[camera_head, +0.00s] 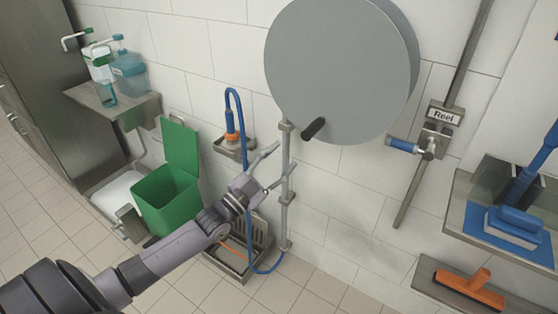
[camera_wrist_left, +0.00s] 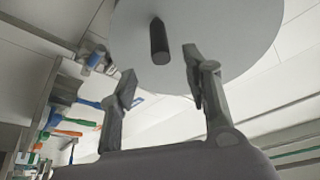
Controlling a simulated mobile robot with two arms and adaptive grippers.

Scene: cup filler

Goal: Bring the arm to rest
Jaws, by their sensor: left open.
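My left arm (camera_head: 170,249) reaches in from the lower left in the head view. Its gripper (camera_head: 275,166) is open and empty, in front of the grey vertical pipe below the large grey reel disc (camera_head: 335,65). In the left wrist view the gripper (camera_wrist_left: 160,75) has its two fingers spread. The reel disc (camera_wrist_left: 225,35) and its black handle (camera_wrist_left: 159,40) show beyond the fingertips, with nothing between the fingers. My right gripper is in neither view.
A blue hose (camera_head: 240,110) hangs beside the pipe (camera_head: 285,200) over a floor grate (camera_head: 238,262). A green open bin (camera_head: 167,203) stands left of the gripper. A shelf with bottles (camera_head: 130,72) is at upper left. Steel shelves with a blue brush (camera_head: 512,222) and orange squeegee (camera_head: 470,287) are at right.

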